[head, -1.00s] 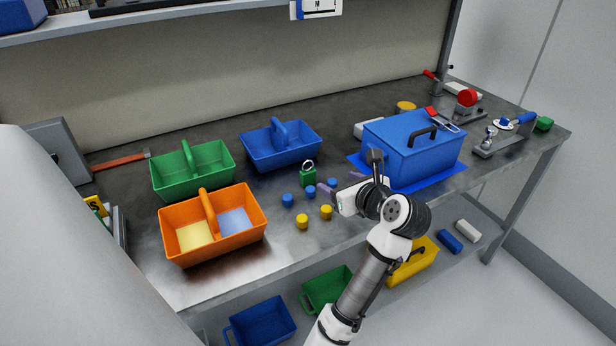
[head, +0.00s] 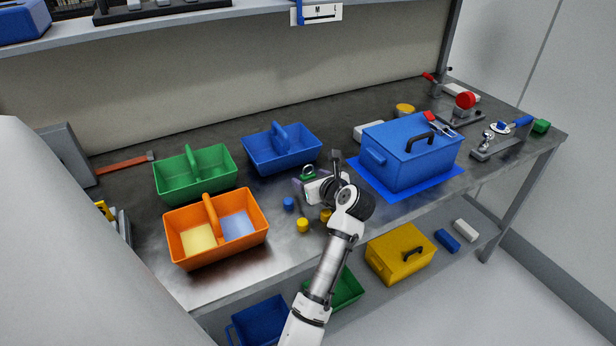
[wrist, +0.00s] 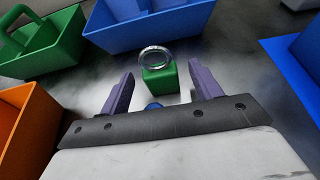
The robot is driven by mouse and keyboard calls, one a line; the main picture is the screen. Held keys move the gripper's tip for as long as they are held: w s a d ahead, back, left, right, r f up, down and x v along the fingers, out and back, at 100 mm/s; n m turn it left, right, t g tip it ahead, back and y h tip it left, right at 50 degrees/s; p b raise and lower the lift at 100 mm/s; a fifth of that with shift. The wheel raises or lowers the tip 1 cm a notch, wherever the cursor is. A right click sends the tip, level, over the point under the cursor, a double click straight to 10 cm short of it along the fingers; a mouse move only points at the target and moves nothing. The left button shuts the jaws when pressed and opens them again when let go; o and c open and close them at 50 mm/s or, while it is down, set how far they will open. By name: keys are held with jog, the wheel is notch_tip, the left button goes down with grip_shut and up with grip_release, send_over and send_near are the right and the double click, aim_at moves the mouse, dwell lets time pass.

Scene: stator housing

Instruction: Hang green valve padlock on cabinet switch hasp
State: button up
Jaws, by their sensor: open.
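The green padlock (wrist: 160,82) stands upright on the bench with its silver shackle up, ahead of my gripper in the wrist view. In the head view the padlock (head: 307,172) is partly hidden behind my gripper (head: 304,187). In the wrist view my gripper (wrist: 161,72) is open and empty. Its purple fingers point toward the padlock, one to each side in the picture. Whether the padlock is between the fingertips or just beyond them is hard to tell. I cannot surely make out the cabinet switch hasp in either view.
A blue tote (head: 262,161), green tote (head: 180,183) and orange tote (head: 187,252) stand left of my gripper. Small blue (head: 289,204) and yellow (head: 303,226) cylinders lie close by. A blue toolbox (head: 398,167) stands at right on a blue mat. A grey box (head: 62,155) stands far left.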

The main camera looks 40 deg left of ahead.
jog(key=shift+w+a+f, duration=0.15)
jog(key=shift+a, duration=0.1)
jog(key=c, duration=1.2)
